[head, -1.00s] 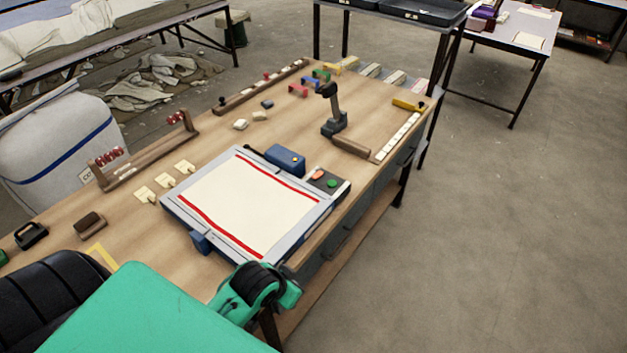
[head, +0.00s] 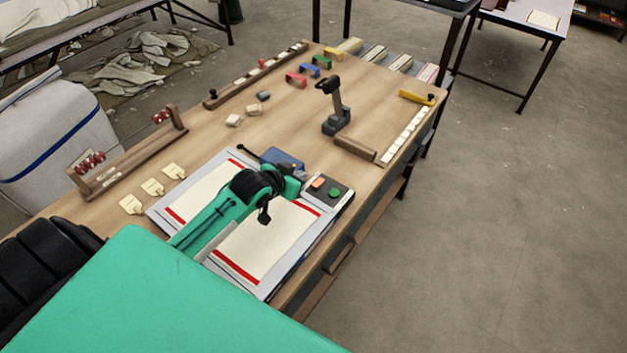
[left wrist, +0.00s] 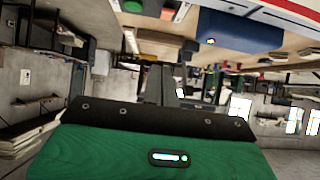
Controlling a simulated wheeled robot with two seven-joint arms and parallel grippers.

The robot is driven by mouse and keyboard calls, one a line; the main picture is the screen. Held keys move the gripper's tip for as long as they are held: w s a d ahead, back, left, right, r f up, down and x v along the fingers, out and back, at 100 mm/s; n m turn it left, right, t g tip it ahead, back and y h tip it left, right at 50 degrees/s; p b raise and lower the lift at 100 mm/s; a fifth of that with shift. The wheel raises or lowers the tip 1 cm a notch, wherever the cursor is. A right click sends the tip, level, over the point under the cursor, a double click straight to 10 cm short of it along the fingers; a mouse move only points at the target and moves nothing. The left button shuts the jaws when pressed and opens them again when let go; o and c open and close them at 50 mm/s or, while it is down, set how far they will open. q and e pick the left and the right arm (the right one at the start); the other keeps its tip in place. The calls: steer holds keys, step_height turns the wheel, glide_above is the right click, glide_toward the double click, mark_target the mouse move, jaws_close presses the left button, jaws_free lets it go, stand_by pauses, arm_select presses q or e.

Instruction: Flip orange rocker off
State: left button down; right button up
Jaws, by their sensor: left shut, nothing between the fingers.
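The orange rocker (head: 318,183) sits on a small dark control panel (head: 322,199) at the right corner of the board, beside a round green button (head: 335,192). My left arm reaches over the board, and my left gripper (head: 301,171) is near the panel's upper left side, close to the rocker. Contact with the rocker cannot be made out. The left gripper (left wrist: 162,70) shows dark and shut in the left wrist view, with nothing held. The green button (left wrist: 132,6) shows at that view's top edge. My right gripper is not in view.
The framed board (head: 275,240) with cream cloth and red edges lies below my left arm. A blue box (head: 284,160) stands behind the gripper. A dark upright stand (head: 337,115) and a wooden block (head: 354,150) are farther back. The right-hand floor is clear.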

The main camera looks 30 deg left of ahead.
arm_select(q)
steer(key=p, duration=0.3)
glide_above(319, 183)
steer(key=s, duration=0.2)
step_height(319, 183, down, 5)
steer(key=shift+a+f, duration=0.1)
steer(key=shift+a, duration=0.05)
steer(key=f, duration=0.3)
steer(key=shift+s+p, duration=0.2)
steer(key=shift+p, duration=0.2)
steer(key=shift+s+f, duration=0.25)
steer(key=shift+f, duration=0.35)
steer(key=shift+s+a+f, duration=0.1)
steer(key=shift+s+f, duration=0.15)
steer(key=shift+f, duration=0.25)
steer(key=shift+r, duration=0.1)
